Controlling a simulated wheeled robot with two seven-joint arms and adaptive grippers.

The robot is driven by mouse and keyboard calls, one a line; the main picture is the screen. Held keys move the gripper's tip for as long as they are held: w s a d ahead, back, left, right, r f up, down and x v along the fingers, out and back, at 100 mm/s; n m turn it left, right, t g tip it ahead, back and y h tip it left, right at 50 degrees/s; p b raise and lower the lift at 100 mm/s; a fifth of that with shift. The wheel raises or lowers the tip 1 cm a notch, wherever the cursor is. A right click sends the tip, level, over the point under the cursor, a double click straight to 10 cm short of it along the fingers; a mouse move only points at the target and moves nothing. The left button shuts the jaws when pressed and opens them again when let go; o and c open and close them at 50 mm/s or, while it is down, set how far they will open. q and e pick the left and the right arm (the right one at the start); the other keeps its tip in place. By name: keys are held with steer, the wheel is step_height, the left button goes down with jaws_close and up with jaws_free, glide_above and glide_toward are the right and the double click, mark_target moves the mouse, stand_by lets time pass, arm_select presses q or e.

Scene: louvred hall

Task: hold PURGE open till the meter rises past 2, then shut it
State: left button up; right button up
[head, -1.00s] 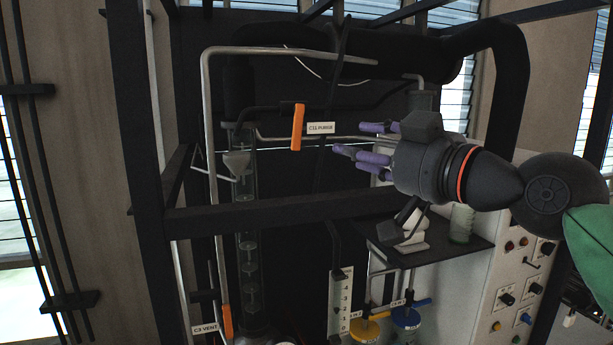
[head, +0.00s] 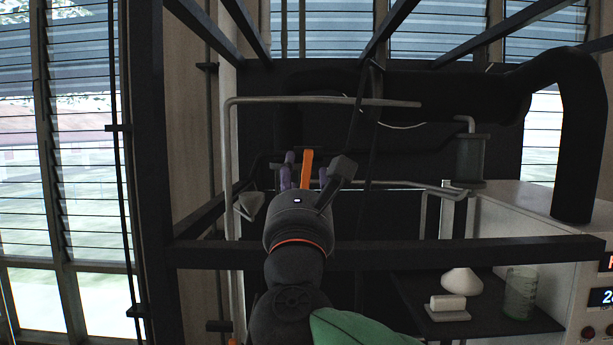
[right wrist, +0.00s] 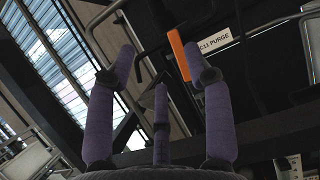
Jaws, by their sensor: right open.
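The orange PURGE handle (head: 306,168) stands upright in the head view, between the purple fingers of my right gripper (head: 305,172). In the right wrist view the handle (right wrist: 179,55) and its C11 PURGE label (right wrist: 215,43) lie beyond the spread fingertips (right wrist: 160,70). My right gripper is open, and I see no finger closed on the handle. Its body hides the lower part of the handle in the head view. The meter scale is out of view now. My left gripper is not in view.
A dark frame bar (head: 420,253) crosses in front of the rig. A shelf (head: 400,290) at right holds a white flask (head: 462,282) and a glass jar (head: 519,292). Grey pipes (head: 300,99) run behind the gripper.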

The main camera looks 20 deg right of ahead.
mark_target(303, 177)
steer(key=w+d+p, duration=0.1)
steer(key=w, duration=0.3)
steer(key=w+d+f+m+p, duration=0.1)
steer(key=w+p, duration=0.1)
steer(key=w, duration=0.2)
steer(key=w+d+m+p, duration=0.1)
steer(key=w+p, duration=0.1)
steer(key=w, duration=0.2)
steer(key=shift+d+f+g+h, duration=0.1)
steer(key=shift+f+g+h, duration=0.05)
steer(key=shift+g+h, duration=0.2)
steer(key=shift+w+d+p, duration=0.1)
steer(key=shift+w+p, duration=0.15)
steer(key=shift+p, duration=0.1)
